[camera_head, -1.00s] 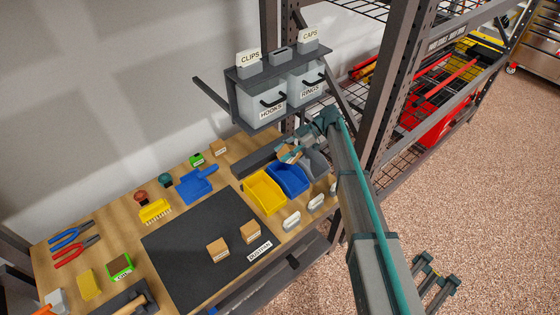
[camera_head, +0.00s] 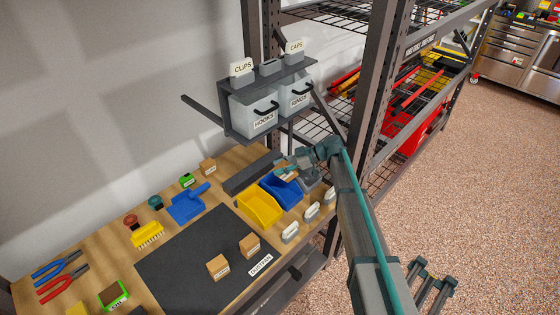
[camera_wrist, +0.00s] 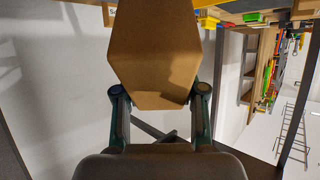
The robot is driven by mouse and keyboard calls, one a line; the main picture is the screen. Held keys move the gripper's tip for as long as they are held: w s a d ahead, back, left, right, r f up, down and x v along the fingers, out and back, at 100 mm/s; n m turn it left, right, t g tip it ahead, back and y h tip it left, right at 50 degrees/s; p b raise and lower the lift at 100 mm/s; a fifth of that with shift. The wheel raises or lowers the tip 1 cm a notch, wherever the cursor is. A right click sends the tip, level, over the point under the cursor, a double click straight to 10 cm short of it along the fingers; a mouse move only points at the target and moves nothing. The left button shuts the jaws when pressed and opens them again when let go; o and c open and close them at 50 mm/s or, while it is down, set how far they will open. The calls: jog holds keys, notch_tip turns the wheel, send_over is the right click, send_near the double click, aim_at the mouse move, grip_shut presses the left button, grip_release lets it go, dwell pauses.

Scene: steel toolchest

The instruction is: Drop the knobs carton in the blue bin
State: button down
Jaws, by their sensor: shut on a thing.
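My gripper (camera_head: 285,166) is shut on a brown carton (camera_wrist: 155,50), which fills the upper middle of the wrist view between the two fingers. No label is readable on its visible face. In the head view my gripper hangs by the blue bin (camera_head: 284,193), over its far end, with only a small part of the carton showing. The blue bin stands on the bench between a yellow bin and a grey bin. I cannot tell the exact height of the carton above the bin.
The yellow bin (camera_head: 258,208) is left of the blue one; the grey bin (camera_head: 312,180) is right, partly hidden by my arm. A shelf with hooks and rings boxes (camera_head: 262,115) hangs behind. Two cartons (camera_head: 218,267) rest on the black mat (camera_head: 185,262). A rack post (camera_head: 378,105) stands right.

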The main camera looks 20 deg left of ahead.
aim_at(280, 166)
jog(key=shift+f, duration=0.85)
jog(key=c, duration=0.6)
grip_release()
notch_tip(280, 166, up, 10)
